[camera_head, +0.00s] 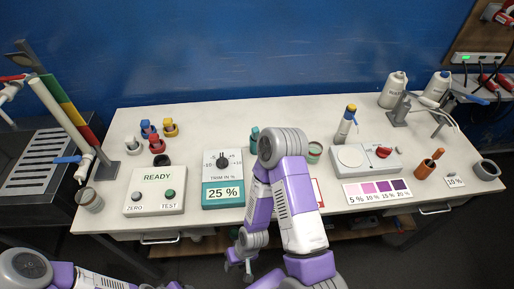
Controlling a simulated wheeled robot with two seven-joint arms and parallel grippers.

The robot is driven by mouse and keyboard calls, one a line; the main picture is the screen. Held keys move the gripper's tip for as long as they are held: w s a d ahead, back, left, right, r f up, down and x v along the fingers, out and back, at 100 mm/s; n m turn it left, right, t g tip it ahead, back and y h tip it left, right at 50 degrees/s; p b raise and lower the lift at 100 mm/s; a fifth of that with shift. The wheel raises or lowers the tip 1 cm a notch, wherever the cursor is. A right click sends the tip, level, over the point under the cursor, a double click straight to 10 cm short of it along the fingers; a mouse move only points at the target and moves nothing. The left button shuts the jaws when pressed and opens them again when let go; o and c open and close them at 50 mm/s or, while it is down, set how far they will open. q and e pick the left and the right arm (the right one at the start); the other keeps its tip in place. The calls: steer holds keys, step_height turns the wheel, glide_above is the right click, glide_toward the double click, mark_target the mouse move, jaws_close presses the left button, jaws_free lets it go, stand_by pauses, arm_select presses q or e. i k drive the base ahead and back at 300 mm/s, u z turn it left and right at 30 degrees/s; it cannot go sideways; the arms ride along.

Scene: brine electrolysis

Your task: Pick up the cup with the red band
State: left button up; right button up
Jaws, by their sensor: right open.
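A small cup (314,153) stands on the white table just right of my right arm's raised elbow. It seems to have a reddish band and a greenish top, but it is too small to be sure. My right gripper (239,268) hangs low in front of the table's front edge, pointing down, open and empty, apart from both cups. My left arm shows at the bottom left, and its gripper is out of view.
The READY box (157,178), the 25 % trim box (223,163), a white scale (352,160) and a colour card (377,191) stand on the table. Several coloured caps stand at the left. A grey cup (486,169) stands far right. My right arm hides the table's middle.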

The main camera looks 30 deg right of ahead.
mark_target(316, 149)
steer(key=u, duration=0.8)
steer(key=k, duration=1.3)
steer(key=z, duration=1.65)
steer(key=i, duration=0.3)
steer(key=z, duration=0.05)
